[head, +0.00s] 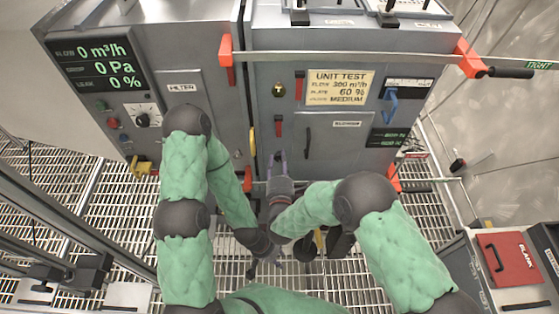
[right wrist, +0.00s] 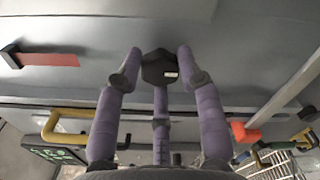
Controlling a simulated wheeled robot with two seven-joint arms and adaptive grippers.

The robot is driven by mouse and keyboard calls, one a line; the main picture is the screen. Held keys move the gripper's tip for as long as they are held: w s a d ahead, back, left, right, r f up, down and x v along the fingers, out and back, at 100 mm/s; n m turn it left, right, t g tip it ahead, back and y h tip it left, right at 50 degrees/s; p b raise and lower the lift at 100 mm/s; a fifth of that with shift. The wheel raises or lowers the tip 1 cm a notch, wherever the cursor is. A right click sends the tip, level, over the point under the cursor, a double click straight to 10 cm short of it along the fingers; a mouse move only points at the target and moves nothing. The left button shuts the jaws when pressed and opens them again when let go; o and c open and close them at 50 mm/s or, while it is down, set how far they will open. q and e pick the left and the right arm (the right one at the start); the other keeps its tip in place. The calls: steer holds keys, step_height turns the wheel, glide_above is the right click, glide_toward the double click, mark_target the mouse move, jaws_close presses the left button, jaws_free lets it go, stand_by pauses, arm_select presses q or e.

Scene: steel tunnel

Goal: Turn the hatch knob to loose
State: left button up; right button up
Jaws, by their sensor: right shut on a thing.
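My right gripper (head: 278,160) shows purple fingers at the lower front of the grey cabinet (head: 310,150). In the right wrist view its fingers are closed around a dark, many-sided knob (right wrist: 158,66) with a small white mark on its face. The knob sits against the grey panel. In the head view I cannot make the knob out behind the gripper. My left gripper (head: 265,264) is lower, over the floor grating and apart from the cabinet; its fingers are too small and dark to read.
A pale bar (head: 345,57) with orange brackets crosses the cabinet, with a black handle (head: 510,72) and green TIGHT text at right. A display (head: 97,65) reads 0 m³/h, 0 Pa and 0 %. A yellow handle (right wrist: 70,125) lies left of the fingers. A red BLANK panel (head: 506,258) is at right.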

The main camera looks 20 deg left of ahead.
steer(key=shift+d+f, duration=0.15)
stand_by(0.3)
steer(key=o, duration=1.1)
steer(key=shift+o, duration=0.2)
steer(key=v, duration=1.2)
